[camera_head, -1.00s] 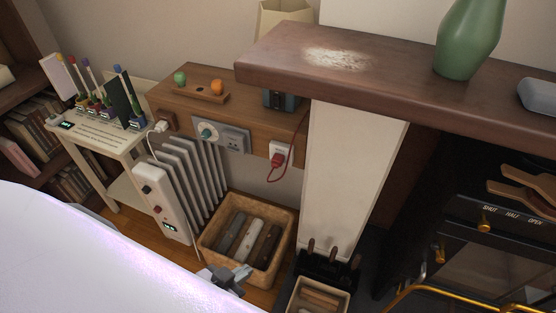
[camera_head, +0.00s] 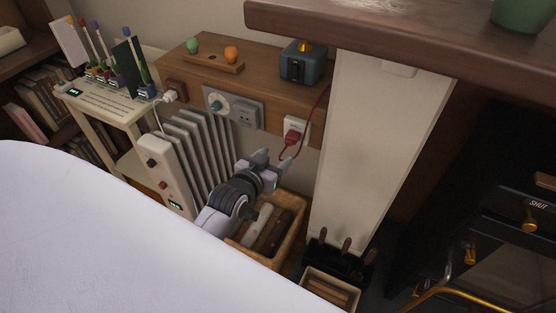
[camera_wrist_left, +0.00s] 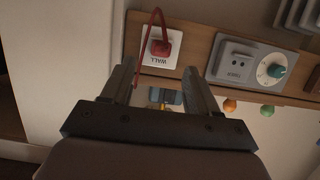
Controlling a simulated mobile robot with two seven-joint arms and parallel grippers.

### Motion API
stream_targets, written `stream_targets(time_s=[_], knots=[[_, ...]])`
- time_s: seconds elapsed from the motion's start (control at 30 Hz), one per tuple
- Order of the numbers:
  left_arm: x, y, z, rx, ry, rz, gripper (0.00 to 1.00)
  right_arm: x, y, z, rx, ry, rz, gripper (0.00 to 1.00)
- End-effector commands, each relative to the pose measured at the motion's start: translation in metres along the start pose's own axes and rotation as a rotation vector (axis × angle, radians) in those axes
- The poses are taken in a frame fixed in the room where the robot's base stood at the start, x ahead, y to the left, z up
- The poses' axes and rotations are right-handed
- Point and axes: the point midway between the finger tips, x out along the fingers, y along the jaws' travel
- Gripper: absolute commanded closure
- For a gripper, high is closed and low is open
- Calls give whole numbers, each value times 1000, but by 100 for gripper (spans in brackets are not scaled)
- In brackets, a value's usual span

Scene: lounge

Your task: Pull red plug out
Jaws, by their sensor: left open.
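The red plug (camera_head: 291,138) sits in a white wall socket (camera_head: 300,127) on the wooden board, with a red cord looping from it. In the left wrist view the red plug (camera_wrist_left: 161,48) appears upside down in the plate marked WALL. My left gripper (camera_head: 273,160) is open and empty, just below and left of the plug in the head view. In the left wrist view my left gripper (camera_wrist_left: 160,68) has its two fingers apart, with the plug beyond them and roughly between their tips. I see no contact. My right gripper is not in view.
A timer dial with socket (camera_head: 233,106) and a white plug (camera_head: 169,96) are left of the red plug. A radiator (camera_head: 180,160) and a wicker basket (camera_head: 292,232) stand below. A pale pillar (camera_head: 365,150) is close on the right, under the mantel shelf (camera_head: 390,35).

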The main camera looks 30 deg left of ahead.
Motion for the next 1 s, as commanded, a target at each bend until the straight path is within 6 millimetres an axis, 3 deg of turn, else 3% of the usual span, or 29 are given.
stream_targets(time_s=[0.27,0.63,1.0], knots=[[18,-3,-4,-10,16,-10,40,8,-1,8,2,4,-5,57],[62,-3,-3,-10,19,-10,40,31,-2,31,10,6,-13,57],[93,-4,-7,-9,15,-9,40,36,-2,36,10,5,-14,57]])
